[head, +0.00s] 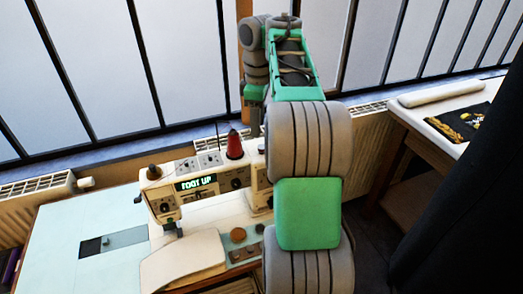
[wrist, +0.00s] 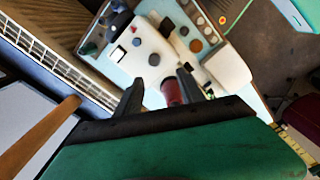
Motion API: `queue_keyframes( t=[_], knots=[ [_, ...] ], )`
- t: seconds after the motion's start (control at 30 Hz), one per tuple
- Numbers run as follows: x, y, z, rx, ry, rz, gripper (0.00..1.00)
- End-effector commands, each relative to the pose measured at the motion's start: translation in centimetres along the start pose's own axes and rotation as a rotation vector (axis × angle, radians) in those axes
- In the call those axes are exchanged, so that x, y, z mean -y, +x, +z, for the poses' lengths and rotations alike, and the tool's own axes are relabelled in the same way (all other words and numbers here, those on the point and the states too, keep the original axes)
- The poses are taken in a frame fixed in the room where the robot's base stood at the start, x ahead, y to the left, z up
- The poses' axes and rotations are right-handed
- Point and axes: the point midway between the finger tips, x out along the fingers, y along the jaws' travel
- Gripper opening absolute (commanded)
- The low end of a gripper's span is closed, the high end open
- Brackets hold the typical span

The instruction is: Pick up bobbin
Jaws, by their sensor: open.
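A red cone-shaped spool (head: 234,146), the clearest bobbin-like thing in view, stands upright on top of the cream sewing machine (head: 205,187) in the head view. In the wrist view the red spool (wrist: 172,92) shows near the right finger, partly hidden by it and by the gripper body. My gripper (wrist: 160,78) is open, and nothing is seen held in it. I cannot tell whether a finger touches the spool.
A brown round knob-like piece (head: 238,235) and a smaller grey one sit at the machine's right. The pale blue table (head: 60,235) is mostly clear at left. A radiator (head: 372,145) and barred windows stand behind. A white side table (head: 440,112) is at right.

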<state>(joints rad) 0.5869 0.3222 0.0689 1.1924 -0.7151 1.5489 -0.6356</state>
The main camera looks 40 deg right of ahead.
Motion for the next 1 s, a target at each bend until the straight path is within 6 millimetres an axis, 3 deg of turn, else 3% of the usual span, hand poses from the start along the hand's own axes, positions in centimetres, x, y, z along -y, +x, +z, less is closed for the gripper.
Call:
queue_keyframes(
  t=[0.1, 0.37, 0.6, 0.87, 1.0],
  knots=[
    [-1.1, 1.0, 1.2, 0.017, -0.03, -0.002, 0.46],
    [-1.0, 4.1, 1.1, 0.016, -0.03, -0.001, 0.46],
    [-0.9, 8.1, 1.1, 0.015, -0.029, 0.001, 0.46],
    [-0.9, 7.9, 1.1, 0.015, -0.028, 0.0, 0.45],
    [-0.9, 7.9, 1.1, 0.015, -0.028, 0.0, 0.34]
  ],
)
